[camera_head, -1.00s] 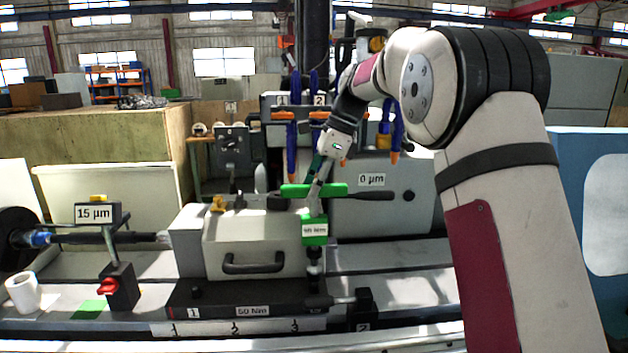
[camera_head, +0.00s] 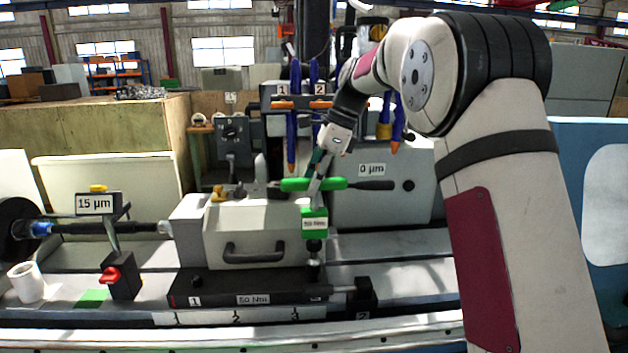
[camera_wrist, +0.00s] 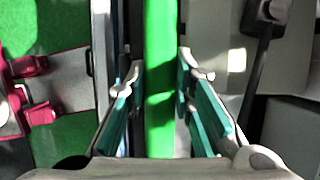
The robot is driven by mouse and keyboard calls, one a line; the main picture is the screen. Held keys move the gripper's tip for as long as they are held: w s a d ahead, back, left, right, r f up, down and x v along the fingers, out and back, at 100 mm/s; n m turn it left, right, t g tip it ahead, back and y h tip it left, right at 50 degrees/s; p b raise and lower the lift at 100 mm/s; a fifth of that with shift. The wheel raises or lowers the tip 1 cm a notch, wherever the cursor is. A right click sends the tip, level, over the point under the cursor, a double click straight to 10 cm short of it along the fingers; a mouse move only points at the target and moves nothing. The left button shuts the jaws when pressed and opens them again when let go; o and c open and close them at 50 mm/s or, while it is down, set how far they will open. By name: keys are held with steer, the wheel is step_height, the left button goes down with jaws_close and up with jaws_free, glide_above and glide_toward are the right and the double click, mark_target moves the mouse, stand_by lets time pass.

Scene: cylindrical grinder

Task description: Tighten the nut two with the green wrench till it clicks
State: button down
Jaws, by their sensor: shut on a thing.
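The green wrench (camera_head: 313,184) shows in the head view as a green handle lying crosswise above a green block (camera_head: 314,224) with a torque label. My gripper (camera_head: 317,192) reaches down from the upper right and is shut on the wrench. In the wrist view the green handle (camera_wrist: 160,100) runs up and down between the teal-padded fingers (camera_wrist: 160,78). A dark upright bolt or socket (camera_head: 314,246) stands directly below the green block, over the right end of the dark base. I cannot make out nut two itself or how the wrench sits on it.
A light housing with a black handle (camera_head: 253,252) stands left of the wrench on a dark base (camera_head: 250,290) marked 50 Nm. A grey block with a 0 µm label (camera_head: 371,169) stands behind right. A 15 µm gauge (camera_head: 97,204) and white cup (camera_head: 27,282) are left.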

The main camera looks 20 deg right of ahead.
mark_target(314, 209)
steer(key=shift+f, duration=1.5)
stand_by(0.5)
steer(key=shift+s+f+m+t+p, duration=0.15)
steer(key=shift+m+t+p, duration=0.25)
steer(key=shift+m, duration=0.3)
steer(key=shift+f+m+h+p, duration=0.1)
steer(key=shift+m+h+p, duration=0.3)
steer(key=shift+m, duration=0.4)
steer(key=shift+f+m+t+h+p, duration=0.15)
steer(key=shift+m+t+p, duration=0.3)
steer(key=shift+m, duration=0.45)
steer(key=shift+m+t+h+p, duration=0.2)
steer(key=shift+m+p, duration=0.3)
steer(key=shift+m, duration=0.4)
steer(key=shift+m+t+h+p, duration=0.55)
steer(key=shift+m+p, duration=0.4)
steer(key=shift+m, duration=1.05)
steer(key=shift+d+m+h+p, duration=0.1)
steer(key=shift+m+h+p, duration=0.7)
steer(key=shift+m, duration=1.2)
steer(key=shift+n, duration=0.4)
